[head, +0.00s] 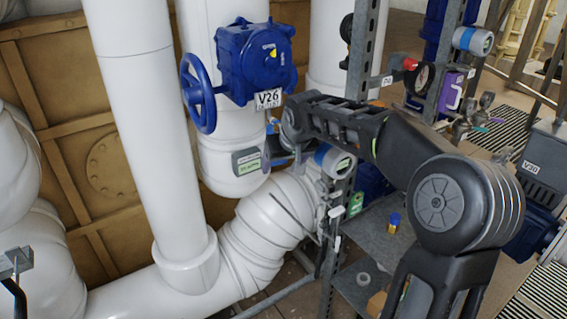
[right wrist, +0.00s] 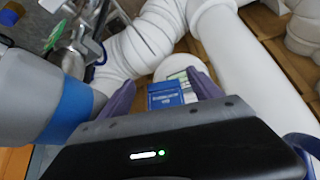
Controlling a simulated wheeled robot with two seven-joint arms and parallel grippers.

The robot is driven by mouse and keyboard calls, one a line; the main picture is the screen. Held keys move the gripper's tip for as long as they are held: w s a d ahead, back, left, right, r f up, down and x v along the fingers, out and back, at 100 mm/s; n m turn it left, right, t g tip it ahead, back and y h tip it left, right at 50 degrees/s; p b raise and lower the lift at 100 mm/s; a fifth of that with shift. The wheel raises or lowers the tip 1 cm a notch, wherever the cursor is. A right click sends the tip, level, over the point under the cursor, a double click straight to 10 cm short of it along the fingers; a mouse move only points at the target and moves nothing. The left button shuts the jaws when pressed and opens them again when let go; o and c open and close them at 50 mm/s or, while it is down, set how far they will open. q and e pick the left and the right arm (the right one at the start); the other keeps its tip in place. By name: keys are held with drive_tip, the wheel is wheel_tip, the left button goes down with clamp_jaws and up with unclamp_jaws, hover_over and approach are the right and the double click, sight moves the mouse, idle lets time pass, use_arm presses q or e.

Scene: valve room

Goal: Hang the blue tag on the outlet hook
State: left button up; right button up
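The blue tag (right wrist: 165,96), printed with white text, sits between the two dark purple fingers of my right gripper (right wrist: 160,82) in the right wrist view. In the head view my right gripper (head: 268,152) is in front of the white pipe below the blue V26 valve. A grey plate (head: 248,161) with a green label is just left of the fingers. A pale piece with a green label (right wrist: 180,74) shows beyond the tag in the wrist view. I cannot make out the hook itself.
A grey cylindrical meter with a blue band (head: 335,161) is close beside my right gripper; it also fills the left of the wrist view (right wrist: 62,112). The blue V26 valve (head: 250,62) and handwheel (head: 198,93) are above. A grey shelf (head: 372,232) is below right.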

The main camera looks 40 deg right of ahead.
drive_tip(key=shift+o, duration=0.3)
drive_tip(key=shift+d+r, duration=0.1)
drive_tip(key=shift+r, duration=0.05)
drive_tip(key=b+v, duration=0.2)
drive_tip(key=v, duration=0.5)
drive_tip(key=shift+s+r, duration=0.2)
drive_tip(key=shift+a+f, duration=0.1)
drive_tip(key=shift+a, duration=0.15)
